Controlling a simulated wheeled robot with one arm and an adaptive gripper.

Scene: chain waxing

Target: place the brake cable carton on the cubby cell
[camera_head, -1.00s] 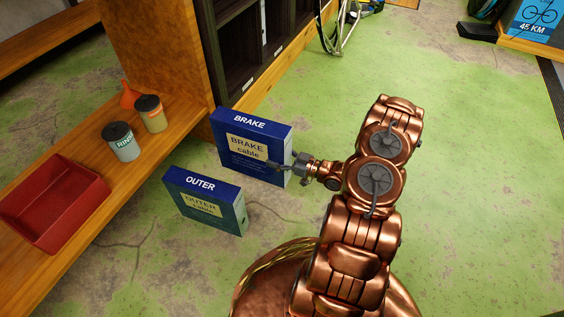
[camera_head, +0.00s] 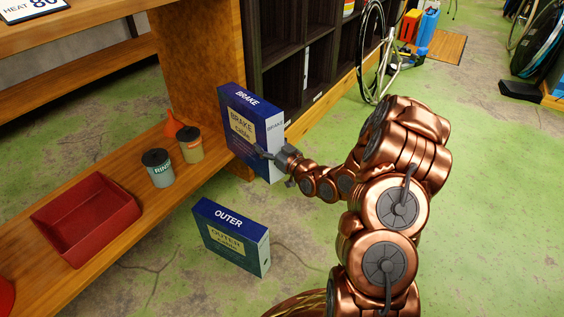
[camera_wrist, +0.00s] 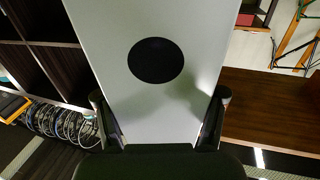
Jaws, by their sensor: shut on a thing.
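The brake cable carton (camera_head: 238,125) is a blue box with a cream label reading "BRAKE cable". My gripper (camera_head: 268,158) is shut on its right side and holds it upright, raised in front of the wooden end panel. In the wrist view a pale face with a black disc, apparently the carton (camera_wrist: 150,105), fills the middle between the two fingers of my gripper (camera_wrist: 160,125). The cubby cells are in the dark shelf unit (camera_head: 282,57), behind and to the right of the carton. The carton hides part of the lower left of that unit.
The outer cable carton (camera_head: 232,243) stands on the green floor below. The wooden shelf (camera_head: 150,206) at left holds a red tray (camera_head: 85,218), a ring jar (camera_head: 158,168), another jar (camera_head: 190,146) and an orange funnel (camera_head: 172,124). A bicycle frame (camera_head: 378,68) stands beyond the cubby.

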